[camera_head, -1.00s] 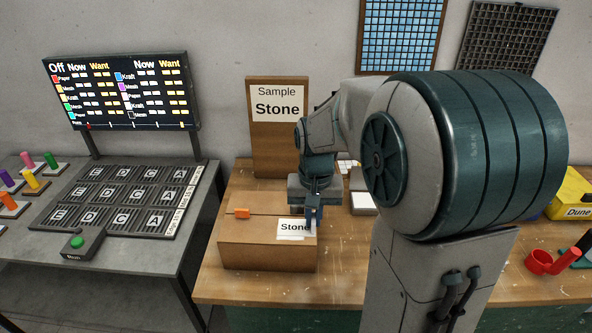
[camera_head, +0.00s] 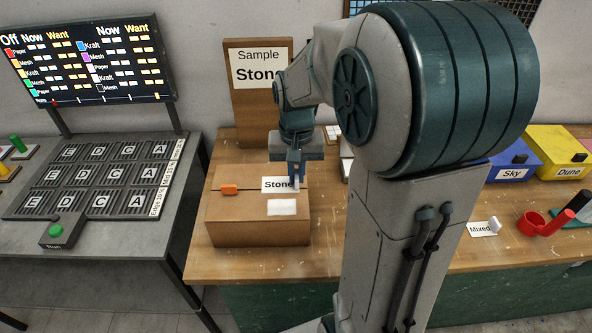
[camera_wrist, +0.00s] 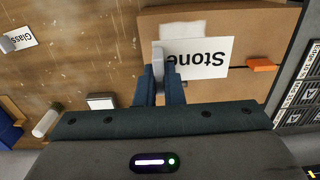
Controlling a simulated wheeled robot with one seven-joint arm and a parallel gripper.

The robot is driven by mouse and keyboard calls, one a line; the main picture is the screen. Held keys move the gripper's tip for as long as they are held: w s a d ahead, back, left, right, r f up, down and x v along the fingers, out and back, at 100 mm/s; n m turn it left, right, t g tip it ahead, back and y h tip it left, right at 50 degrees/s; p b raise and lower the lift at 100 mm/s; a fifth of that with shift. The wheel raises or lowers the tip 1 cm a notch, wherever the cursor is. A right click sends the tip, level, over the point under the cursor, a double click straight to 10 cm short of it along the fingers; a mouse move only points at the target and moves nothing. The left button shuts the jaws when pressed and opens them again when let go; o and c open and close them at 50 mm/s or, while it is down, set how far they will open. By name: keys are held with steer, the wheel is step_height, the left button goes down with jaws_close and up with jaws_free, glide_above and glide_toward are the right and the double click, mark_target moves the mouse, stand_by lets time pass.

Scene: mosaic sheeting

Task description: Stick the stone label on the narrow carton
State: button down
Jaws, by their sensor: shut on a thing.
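The stone label (camera_head: 278,184) is a white card reading "Stone". It also shows, upside down, in the wrist view (camera_wrist: 205,66). My gripper (camera_head: 295,183) is shut on the grip tab at the label's edge; its fingers show in the wrist view (camera_wrist: 160,80). The brown carton (camera_head: 240,232) sits on the wooden table under the label. A blank white patch (camera_head: 283,207) lies on its top, just in front of the label; the label partly covers it in the wrist view. I cannot tell whether the label touches the carton.
An orange piece (camera_head: 229,189) sits on the carton's seam, left of the label. A "Sample Stone" board (camera_head: 240,110) stands behind.

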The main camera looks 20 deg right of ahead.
mark_target(296, 205)
steer(key=shift+f+b, duration=2.7)
steer(key=shift+f, duration=1.05)
steer(key=shift+f, duration=0.15)
steer(key=c, duration=1.5)
jaws_free()
step_height(296, 205, up, 14)
steer(key=shift+f, duration=0.1)
